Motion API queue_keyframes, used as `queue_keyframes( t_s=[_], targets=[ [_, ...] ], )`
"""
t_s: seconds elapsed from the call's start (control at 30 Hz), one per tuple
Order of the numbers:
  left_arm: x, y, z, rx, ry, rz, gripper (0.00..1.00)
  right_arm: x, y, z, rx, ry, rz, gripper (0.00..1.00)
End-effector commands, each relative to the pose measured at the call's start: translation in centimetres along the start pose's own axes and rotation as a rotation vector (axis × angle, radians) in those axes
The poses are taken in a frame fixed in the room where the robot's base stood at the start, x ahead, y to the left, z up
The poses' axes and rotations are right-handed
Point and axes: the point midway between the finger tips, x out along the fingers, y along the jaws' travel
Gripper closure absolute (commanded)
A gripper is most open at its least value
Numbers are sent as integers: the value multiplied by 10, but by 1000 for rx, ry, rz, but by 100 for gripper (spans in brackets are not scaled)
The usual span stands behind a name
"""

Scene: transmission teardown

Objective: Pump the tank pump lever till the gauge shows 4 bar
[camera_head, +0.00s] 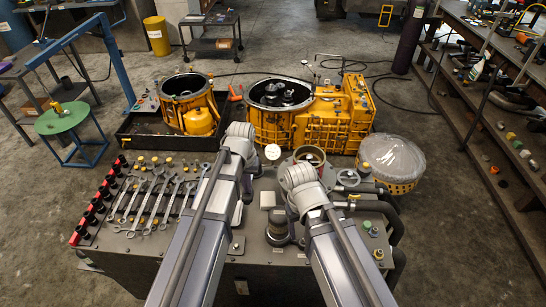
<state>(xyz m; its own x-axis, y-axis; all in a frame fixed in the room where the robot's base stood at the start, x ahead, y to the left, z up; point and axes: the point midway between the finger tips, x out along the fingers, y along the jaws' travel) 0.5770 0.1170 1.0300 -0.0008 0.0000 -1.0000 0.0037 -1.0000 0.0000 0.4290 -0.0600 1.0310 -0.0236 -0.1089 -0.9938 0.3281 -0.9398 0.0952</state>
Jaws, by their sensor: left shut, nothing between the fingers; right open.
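A small round white gauge (272,152) stands upright at the back of the grey bench (262,247), between my arms. Its needle and figures are too small to read. An open brass-coloured ring (310,155) sits right of it, with a handwheel (348,178) further right. I cannot pick out the pump lever with certainty. My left gripper (249,183) is near the bench's middle, below and left of the gauge; it is shut and empty. My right gripper is over the bench right of it, open, its fingers mostly hidden by my wrist (298,175).
Several wrenches (155,200) and a row of black sockets (97,207) lie on the bench's left. Yellow housings (315,118) and a tray (140,138) are on the floor behind. A yellow basket (392,165) stands at right.

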Motion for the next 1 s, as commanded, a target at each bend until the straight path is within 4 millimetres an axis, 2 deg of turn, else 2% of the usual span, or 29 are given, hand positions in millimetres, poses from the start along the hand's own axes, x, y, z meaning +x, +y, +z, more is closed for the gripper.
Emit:
queue_keyframes(
  t_s=[0.03, 0.47, 0.67, 1.0],
  targets=[
    [9, 0, -1, 0, 3, 0, 100, 9, -1, 0, 0, 0, 0, 35],
    [44, 0, -2, 0, 3, 0, 100, 44, -4, -3, 2, 0, 0, 35],
    [33, 0, -2, 0, 3, 0, 100, 32, -3, -2, 2, 0, 0, 35],
    [-6, 0, -1, 0, 2, 0, 100, -6, 0, 0, 0, 0, 0, 35]
  ],
)
